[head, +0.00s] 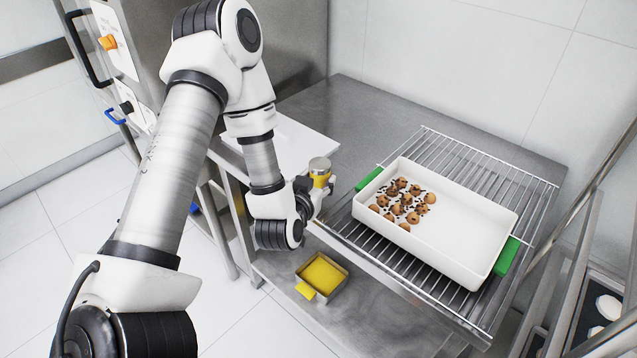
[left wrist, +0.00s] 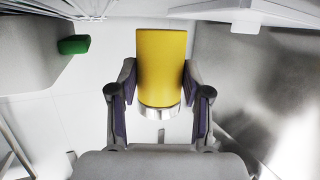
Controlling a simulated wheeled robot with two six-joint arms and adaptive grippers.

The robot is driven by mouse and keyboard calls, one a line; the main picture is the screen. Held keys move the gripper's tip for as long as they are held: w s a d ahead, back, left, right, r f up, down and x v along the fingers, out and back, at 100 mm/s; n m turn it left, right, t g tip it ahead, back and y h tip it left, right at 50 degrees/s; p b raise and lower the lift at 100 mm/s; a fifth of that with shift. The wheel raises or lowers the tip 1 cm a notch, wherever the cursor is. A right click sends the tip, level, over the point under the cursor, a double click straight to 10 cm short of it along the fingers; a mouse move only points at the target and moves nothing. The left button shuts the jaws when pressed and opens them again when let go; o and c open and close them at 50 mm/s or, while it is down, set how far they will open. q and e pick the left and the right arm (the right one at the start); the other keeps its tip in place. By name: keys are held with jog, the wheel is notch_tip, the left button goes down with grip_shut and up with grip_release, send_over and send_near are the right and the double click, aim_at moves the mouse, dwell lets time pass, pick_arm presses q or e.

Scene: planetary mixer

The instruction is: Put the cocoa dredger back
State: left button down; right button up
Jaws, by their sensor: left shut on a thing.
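The cocoa dredger (head: 320,172) has a yellow body and a silver top. My left gripper (head: 318,186) is shut on it and holds it roughly upright near the left end of the wire rack. In the left wrist view the yellow dredger (left wrist: 161,65) sits between the two fingers of my left gripper (left wrist: 160,82), its metal end toward the palm side. My right gripper is not in view.
A white tray (head: 470,226) with several brown balls rests on a wire rack (head: 447,150) on the steel table (head: 370,100). Green pieces (head: 507,257) sit at the tray's ends. A pale board (head: 290,140) lies behind my left arm. A rack stands at far right.

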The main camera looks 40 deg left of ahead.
pick_arm(q)
jog(key=w+a, duration=0.1)
jog(key=w, duration=0.1)
jog(key=w+a+p, duration=0.1)
jog(key=a, duration=0.1)
jog(key=shift+w+a, duration=0.15)
jog(key=shift+w, duration=0.2)
jog(key=f, duration=0.3)
jog(key=shift+w+f, duration=0.2)
jog(key=shift+f, duration=0.3)
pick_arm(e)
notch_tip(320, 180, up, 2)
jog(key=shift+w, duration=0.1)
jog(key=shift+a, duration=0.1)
pick_arm(q)
jog(key=shift+f, duration=0.15)
jog(key=c, duration=0.5)
grip_release()
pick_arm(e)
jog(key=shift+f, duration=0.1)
